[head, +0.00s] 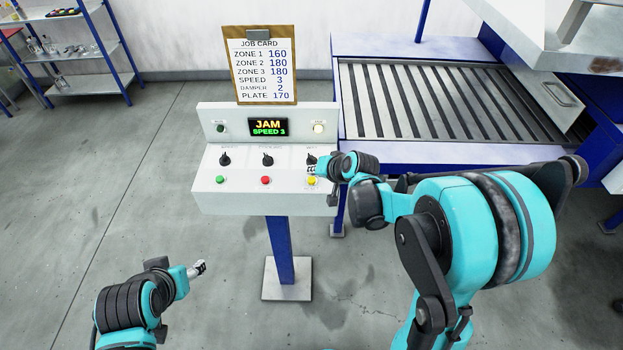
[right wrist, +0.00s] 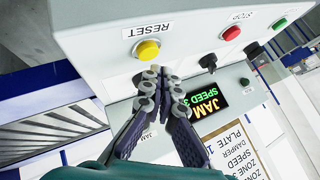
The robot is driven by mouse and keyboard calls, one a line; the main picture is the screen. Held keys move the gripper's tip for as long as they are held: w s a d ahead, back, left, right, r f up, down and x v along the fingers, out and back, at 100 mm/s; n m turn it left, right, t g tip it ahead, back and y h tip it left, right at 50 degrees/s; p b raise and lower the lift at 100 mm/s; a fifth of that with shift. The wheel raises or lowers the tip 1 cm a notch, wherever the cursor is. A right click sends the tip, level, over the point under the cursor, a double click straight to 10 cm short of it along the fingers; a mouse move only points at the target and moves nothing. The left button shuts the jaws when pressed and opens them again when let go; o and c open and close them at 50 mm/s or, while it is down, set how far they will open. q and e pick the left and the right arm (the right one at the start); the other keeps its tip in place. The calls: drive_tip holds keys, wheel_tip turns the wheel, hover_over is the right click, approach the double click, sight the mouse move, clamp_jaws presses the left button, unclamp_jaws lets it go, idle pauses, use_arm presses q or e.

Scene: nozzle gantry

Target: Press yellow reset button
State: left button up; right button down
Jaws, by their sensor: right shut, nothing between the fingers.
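The yellow reset button (head: 311,181) is at the right end of the front row on the white control panel (head: 240,198). In the right wrist view the yellow button (right wrist: 148,50) sits beside the word RESET, fully in sight. My right gripper (head: 313,170) is over the panel's right end, close to the button. In the right wrist view its fingertips (right wrist: 160,70) are together and empty, just below the button in the picture; contact cannot be told. My left gripper (head: 200,268) is low at the left, away from the panel; its finger opening is unclear.
A red button (head: 265,180), a green button (head: 220,179) and black knobs (head: 267,160) share the panel. The display (head: 268,127) reads JAM, SPEED 3. A job card (head: 265,70) stands behind. A slatted conveyor (head: 440,100) is at the right. Open floor lies left.

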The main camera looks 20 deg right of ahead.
sight(313, 181)
drive_tip(key=shift+f, duration=0.1)
idle(0.7)
drive_tip(key=shift+f+b, duration=0.35)
drive_tip(key=shift+b, duration=0.1)
drive_tip(key=shift+f+b, duration=0.45)
drive_tip(key=shift+f, duration=0.05)
idle(0.5)
drive_tip(key=shift+r, duration=0.15)
drive_tip(key=shift+r+p, duration=0.7)
drive_tip(key=shift+r, duration=0.1)
wheel_tip(313, 181, up, 5)
drive_tip(key=p, duration=0.4)
drive_tip(key=shift+r, duration=0.1)
idle(0.7)
